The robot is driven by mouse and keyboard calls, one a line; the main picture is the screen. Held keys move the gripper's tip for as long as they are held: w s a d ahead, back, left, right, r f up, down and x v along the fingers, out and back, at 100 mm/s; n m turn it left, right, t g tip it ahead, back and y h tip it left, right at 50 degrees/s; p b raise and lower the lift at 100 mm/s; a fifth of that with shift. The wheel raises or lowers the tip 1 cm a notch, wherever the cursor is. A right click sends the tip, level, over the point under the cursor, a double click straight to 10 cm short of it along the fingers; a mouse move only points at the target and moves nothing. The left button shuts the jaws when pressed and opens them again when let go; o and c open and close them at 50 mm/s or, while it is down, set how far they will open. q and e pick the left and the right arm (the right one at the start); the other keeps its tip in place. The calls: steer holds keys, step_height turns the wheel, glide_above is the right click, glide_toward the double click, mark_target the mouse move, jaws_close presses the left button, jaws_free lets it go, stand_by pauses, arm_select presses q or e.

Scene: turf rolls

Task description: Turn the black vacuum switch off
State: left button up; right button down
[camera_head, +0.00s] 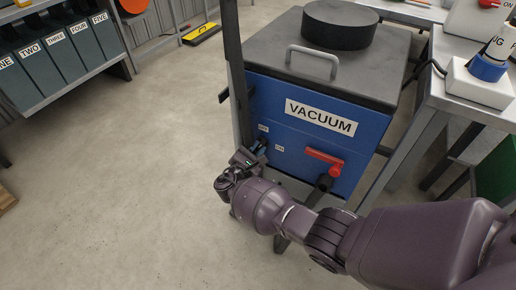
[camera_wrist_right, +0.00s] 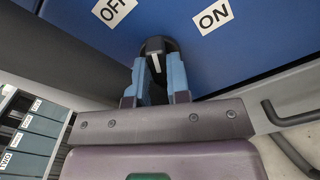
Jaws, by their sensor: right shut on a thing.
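The black vacuum switch (camera_wrist_right: 156,52) sits on the blue front of the vacuum box (camera_head: 282,108), between an OFF label (camera_wrist_right: 113,11) and an ON label (camera_wrist_right: 214,17). In the right wrist view its lever lies between the fingers of my right gripper (camera_wrist_right: 159,75), which is shut on it. In the head view the right gripper (camera_head: 257,152) reaches the lower left of the blue front, and the switch is mostly hidden behind it. I cannot tell which label the lever points to. My left gripper is not in view.
A red handle (camera_head: 324,156) sits on the same blue front, to the right. A dark upright post (camera_head: 236,75) stands at its left edge. A grey bench (camera_head: 440,95) is at the right, numbered bins (camera_head: 60,45) at the upper left.

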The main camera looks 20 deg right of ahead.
steer(key=n+p, duration=0.1)
steer(key=n, duration=0.4)
steer(key=shift+n, duration=0.3)
stand_by(0.4)
steer(key=c, duration=1.1)
jaws_free()
steer(key=p+v, duration=0.1)
steer(key=v, duration=1)
steer(key=shift+p, duration=0.3)
steer(key=shift+d, duration=0.1)
